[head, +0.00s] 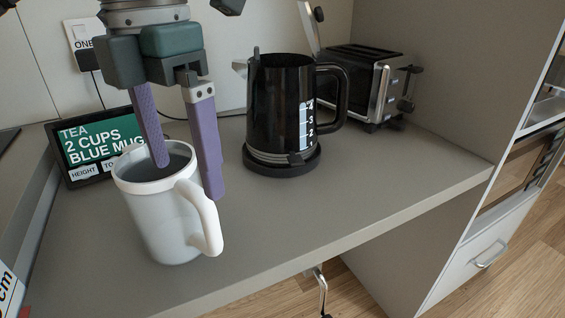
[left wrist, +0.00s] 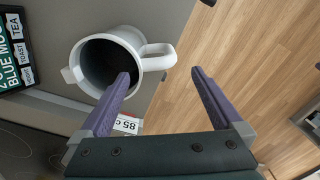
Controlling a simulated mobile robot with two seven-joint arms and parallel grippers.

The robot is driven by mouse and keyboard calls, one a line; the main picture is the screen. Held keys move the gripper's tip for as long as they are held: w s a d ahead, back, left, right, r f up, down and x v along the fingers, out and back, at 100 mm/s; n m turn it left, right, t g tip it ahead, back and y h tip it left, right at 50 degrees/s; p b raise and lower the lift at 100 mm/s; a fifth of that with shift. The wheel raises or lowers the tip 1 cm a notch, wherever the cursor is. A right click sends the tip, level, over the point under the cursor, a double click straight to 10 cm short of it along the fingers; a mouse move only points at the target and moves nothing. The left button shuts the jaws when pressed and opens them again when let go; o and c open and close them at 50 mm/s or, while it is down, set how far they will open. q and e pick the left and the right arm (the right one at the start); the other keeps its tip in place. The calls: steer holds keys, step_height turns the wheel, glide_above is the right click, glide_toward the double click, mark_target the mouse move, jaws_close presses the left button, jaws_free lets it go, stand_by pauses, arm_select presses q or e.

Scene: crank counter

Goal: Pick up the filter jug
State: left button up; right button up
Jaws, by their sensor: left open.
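The filter jug (head: 160,220) is a white jug with a dark inside and a looped handle, standing upright on the counter (head: 330,218) near its front edge. In the left wrist view the jug (left wrist: 76,62) is seen from above, its handle pointing right. My left gripper (head: 188,181) is open, pointing down over the jug. One purple finger is over or inside the jug's mouth; the other is outside, on the handle side. In the left wrist view the gripper (left wrist: 161,74) has the handle between and beyond its fingertips. Contact cannot be told. My right gripper is not in view.
A black kettle (head: 270,105) stands on its base behind and right of the jug. A toaster (head: 362,85) is at the back right. A display (head: 90,143) leans behind the jug. A crank (head: 320,285) hangs below the counter edge.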

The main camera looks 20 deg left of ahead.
arm_select(q)
steer(key=shift+a+f+b, duration=0.25)
steer(key=shift+f+b, duration=0.1)
steer(key=shift+f, duration=0.25)
glide_above(205, 241)
steer(key=f, duration=0.4)
steer(key=shift+s+a+f, duration=0.1)
steer(key=shift+s+f, duration=0.05)
steer(key=shift+s, duration=0.15)
steer(key=f, duration=0.5)
steer(key=shift+w+f, duration=0.3)
steer(key=shift+c, duration=0.4)
jaws_close()
steer(key=shift+r, duration=0.1)
